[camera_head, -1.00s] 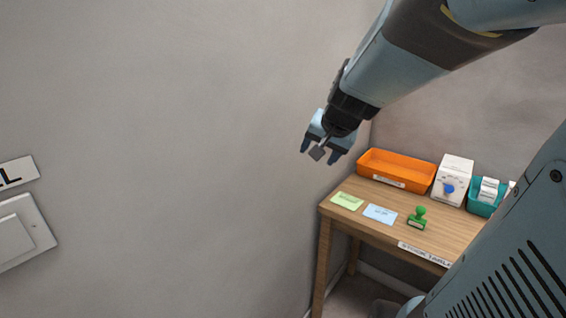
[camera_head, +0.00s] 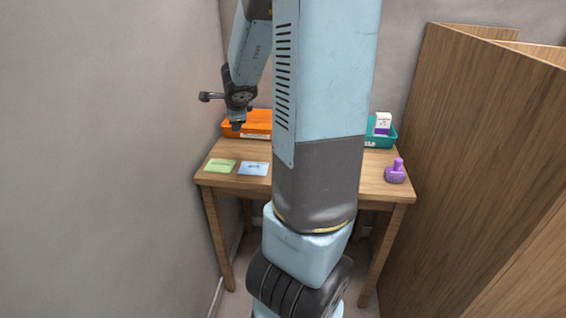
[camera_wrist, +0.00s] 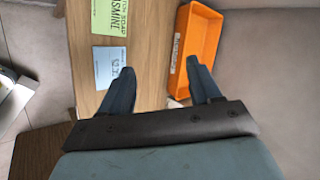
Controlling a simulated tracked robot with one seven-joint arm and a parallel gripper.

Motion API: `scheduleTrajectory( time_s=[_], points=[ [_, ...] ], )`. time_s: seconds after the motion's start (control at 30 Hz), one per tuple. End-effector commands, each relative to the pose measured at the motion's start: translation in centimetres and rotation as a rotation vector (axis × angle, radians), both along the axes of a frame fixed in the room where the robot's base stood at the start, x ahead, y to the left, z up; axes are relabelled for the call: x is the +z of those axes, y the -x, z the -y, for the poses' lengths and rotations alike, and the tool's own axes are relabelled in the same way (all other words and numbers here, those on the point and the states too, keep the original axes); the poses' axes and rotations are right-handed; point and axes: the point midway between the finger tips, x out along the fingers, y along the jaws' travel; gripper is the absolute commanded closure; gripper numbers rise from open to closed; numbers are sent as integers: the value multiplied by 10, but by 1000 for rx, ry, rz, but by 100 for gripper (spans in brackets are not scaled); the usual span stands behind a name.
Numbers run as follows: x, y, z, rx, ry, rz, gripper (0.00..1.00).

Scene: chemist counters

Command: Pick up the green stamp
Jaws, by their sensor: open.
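The green stamp shows in neither current view; in the head view my own arm covers the middle of the wooden table (camera_head: 232,150), right of the blue card (camera_head: 254,168). A purple stamp (camera_head: 395,171) stands upright at the table's right end. My gripper (camera_head: 237,124) is above the table's left back part, near the orange tray (camera_head: 262,119). In the wrist view my gripper (camera_wrist: 158,66) is open and empty, its fingers apart over the table, between the blue card (camera_wrist: 109,65) and the orange tray (camera_wrist: 197,40).
A green card (camera_head: 220,166) lies left of the blue one. A teal tray (camera_head: 389,138) holding a small white and purple box (camera_head: 382,123) stands at the back right. A tall wooden panel (camera_head: 480,150) closes off the right side, and a grey wall (camera_head: 110,150) the left.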

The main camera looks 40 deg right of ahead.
Motion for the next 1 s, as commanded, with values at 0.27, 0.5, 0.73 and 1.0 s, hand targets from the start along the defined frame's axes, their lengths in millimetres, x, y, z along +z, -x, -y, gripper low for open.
scheduleTrajectory(
  time_s=[0.27, 0.5, 0.73, 1.0],
  points=[
    [-26, 32, 69, -387, -234, -4, 37],
    [-37, 74, 108, -695, -464, -21, 37],
    [-34, 113, 127, -924, -687, -44, 37],
    [-27, 135, 130, -1031, -824, -61, 37]
  ],
)
